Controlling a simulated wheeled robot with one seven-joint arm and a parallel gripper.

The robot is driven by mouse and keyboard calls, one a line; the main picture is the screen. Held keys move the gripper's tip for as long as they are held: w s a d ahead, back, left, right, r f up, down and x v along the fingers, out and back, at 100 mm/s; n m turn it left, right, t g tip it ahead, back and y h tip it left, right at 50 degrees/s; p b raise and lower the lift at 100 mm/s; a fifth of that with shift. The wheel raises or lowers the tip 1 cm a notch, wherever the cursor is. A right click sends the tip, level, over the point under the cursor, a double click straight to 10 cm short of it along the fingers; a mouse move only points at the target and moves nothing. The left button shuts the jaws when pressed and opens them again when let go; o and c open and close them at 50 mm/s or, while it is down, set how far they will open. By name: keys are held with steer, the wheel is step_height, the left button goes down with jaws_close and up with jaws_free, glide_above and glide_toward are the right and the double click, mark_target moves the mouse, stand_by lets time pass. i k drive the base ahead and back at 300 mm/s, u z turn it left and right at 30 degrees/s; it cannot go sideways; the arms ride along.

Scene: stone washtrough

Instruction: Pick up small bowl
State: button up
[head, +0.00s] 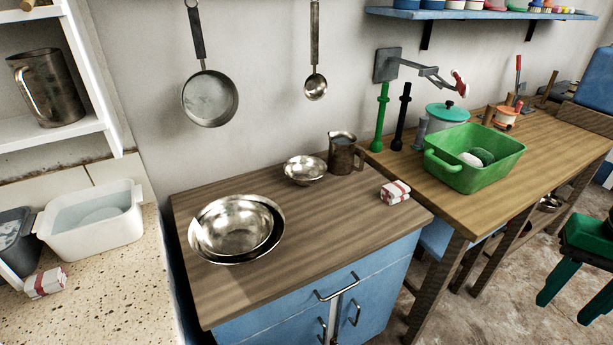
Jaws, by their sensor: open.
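A small shiny metal bowl (305,170) stands upright on the wooden top of the blue cabinet (330,225), near its back edge. Two larger metal bowls are nested at the left of the same top: an inner bowl (235,226) sits inside a wider outer one (277,212). The small bowl stands apart from them, and its inside looks empty. My gripper is not in view.
A metal jug (342,152) stands just right of the small bowl, close to it. A pan (210,98) and a ladle (316,87) hang above. The cabinet top's front right is clear.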

mark_target(305, 170)
steer(key=u, duration=1.1)
steer(key=k, duration=0.5)
steer(key=z, duration=0.1)
steer(key=i, duration=1)
